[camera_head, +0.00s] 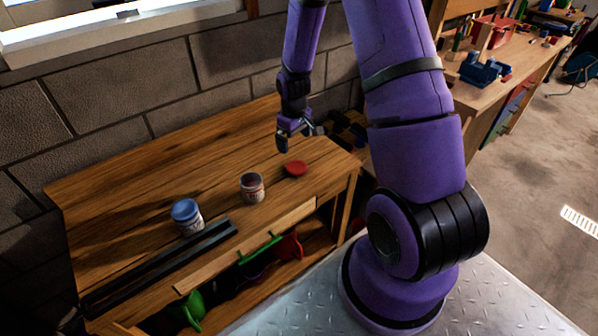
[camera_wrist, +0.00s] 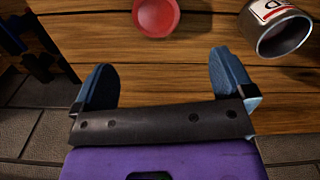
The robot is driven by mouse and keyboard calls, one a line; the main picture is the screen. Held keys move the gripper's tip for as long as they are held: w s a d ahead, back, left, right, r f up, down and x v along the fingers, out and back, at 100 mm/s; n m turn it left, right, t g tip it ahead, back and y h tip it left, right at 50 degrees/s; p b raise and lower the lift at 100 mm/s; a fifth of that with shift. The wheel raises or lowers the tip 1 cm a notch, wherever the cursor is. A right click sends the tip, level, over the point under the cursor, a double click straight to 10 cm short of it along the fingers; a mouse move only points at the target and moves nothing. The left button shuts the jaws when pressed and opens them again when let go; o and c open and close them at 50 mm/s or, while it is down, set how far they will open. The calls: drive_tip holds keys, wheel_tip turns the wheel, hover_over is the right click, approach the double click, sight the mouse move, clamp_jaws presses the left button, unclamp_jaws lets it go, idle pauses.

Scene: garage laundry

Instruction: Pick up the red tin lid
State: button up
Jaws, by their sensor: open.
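The red tin lid (camera_head: 296,168) is a small round disc lying on the wooden workbench top (camera_head: 130,205), toward its right end. In the wrist view the red lid (camera_wrist: 156,16) is at the top edge, ahead of the fingers and partly cut off. My gripper (camera_head: 294,140) hangs above the bench, behind the lid in the head view. In the wrist view my gripper (camera_wrist: 165,80) shows its two blue fingers spread wide with nothing between them. An open tin (camera_head: 252,187) stands just left of the lid; in the wrist view the tin (camera_wrist: 283,30) is at the upper right.
A tin with a blue top (camera_head: 186,214) stands farther left on the bench. A long black bar (camera_head: 165,266) lies along the front edge. A block wall (camera_head: 100,90) rises behind. Dark and yellow items (camera_head: 346,130) lie beyond the bench's right end. The bench's left and back are clear.

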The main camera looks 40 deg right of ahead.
sight(298, 167)
drive_tip(key=f, duration=1.2)
drive_tip(key=shift+s+d, duration=0.3)
drive_tip(key=shift+d, duration=0.1)
drive_tip(key=c, duration=0.9)
